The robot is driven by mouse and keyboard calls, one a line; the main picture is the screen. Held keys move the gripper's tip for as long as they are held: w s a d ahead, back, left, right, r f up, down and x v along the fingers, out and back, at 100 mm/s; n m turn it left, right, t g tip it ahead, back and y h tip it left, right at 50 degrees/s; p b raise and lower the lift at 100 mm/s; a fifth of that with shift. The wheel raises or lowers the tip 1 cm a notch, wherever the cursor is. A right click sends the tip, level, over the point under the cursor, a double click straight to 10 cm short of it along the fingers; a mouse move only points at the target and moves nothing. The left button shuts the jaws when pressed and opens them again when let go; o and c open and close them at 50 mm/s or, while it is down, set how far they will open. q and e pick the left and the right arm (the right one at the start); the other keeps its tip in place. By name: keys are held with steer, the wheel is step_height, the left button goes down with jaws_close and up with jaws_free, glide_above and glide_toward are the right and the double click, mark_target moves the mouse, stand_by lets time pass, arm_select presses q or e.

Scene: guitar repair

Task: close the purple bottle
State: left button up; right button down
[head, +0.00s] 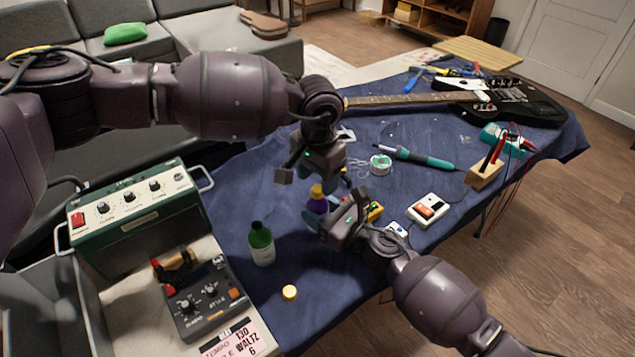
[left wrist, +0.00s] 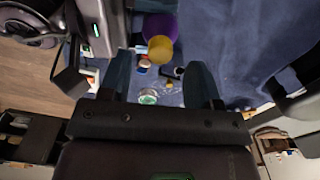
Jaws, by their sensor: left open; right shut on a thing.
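The purple bottle (head: 318,205) is held upright by my right gripper (head: 326,213), which is shut on it over the cloth-covered table. A yellow cap (head: 316,190) shows at its top; I cannot tell whether it is tight. My left gripper (head: 309,178) is open and empty, just above the bottle. In the left wrist view the purple bottle (left wrist: 161,25) and its yellow cap (left wrist: 160,49) lie beyond my left gripper's parted fingers (left wrist: 159,70). The cap is not touched by them.
A solder spool (head: 381,164), a soldering iron (head: 425,158), a white box (head: 428,209) and a guitar (head: 510,100) lie further right.

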arm_select(q)
step_height(320, 180, up, 10)
steer(key=shift+f, duration=0.2)
arm_select(e)
steer(key=shift+c, duration=2)
jaws_free()
arm_select(q)
steer(key=shift+r, duration=0.1)
arm_select(e)
steer(key=v, duration=1.1)
